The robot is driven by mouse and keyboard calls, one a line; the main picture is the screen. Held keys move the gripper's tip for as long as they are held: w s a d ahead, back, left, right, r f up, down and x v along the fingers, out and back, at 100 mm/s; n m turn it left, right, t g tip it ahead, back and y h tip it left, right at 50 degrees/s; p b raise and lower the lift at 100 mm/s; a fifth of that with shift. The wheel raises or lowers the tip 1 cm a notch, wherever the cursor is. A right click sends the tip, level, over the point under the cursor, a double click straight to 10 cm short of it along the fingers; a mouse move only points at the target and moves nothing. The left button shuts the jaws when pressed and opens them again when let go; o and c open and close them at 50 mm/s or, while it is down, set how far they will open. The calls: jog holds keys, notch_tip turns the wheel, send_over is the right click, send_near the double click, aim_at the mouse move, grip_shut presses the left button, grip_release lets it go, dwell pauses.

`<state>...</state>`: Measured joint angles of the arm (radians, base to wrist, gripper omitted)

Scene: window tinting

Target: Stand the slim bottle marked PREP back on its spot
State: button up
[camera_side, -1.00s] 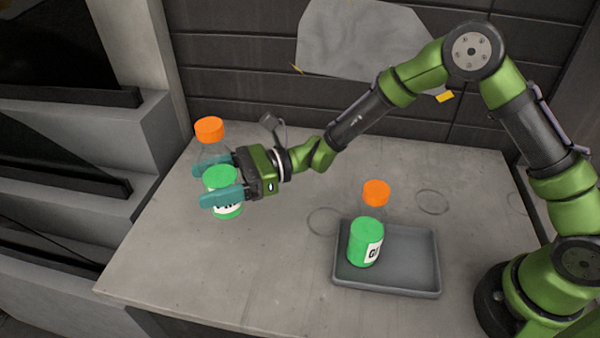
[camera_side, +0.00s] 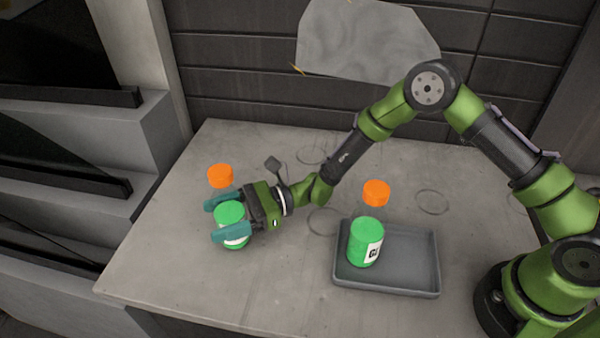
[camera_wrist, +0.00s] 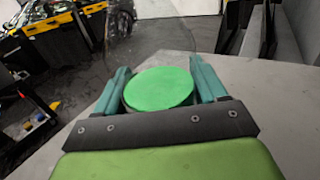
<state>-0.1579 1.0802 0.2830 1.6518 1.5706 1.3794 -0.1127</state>
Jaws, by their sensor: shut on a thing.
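My gripper (camera_side: 231,217) is shut around a clear bottle with green contents (camera_side: 230,212) and an orange cap (camera_side: 220,175). The bottle looks about upright at the left of the table. Its white label is mostly hidden by a finger, and I cannot read it. I cannot tell whether its base touches the table. In the wrist view the green top of the contents (camera_wrist: 158,89) shows between the two teal fingers. A second such bottle (camera_side: 364,243), with a label whose first letter looks like G, stands in the grey tray (camera_side: 405,291).
Faint rings mark the table: one left of the tray (camera_side: 325,221), one behind it (camera_side: 433,202), one farther back (camera_side: 313,154) and part of one at the far right. The front left table (camera_side: 190,285) is clear. A grey sheet (camera_side: 365,40) hangs on the back wall.

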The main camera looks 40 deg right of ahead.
jog(key=o, duration=1.2)
jog(key=shift+f, duration=0.1)
jog(key=shift+r, duration=0.2)
jog(key=v, duration=1.2)
jog(key=shift+f, duration=0.1)
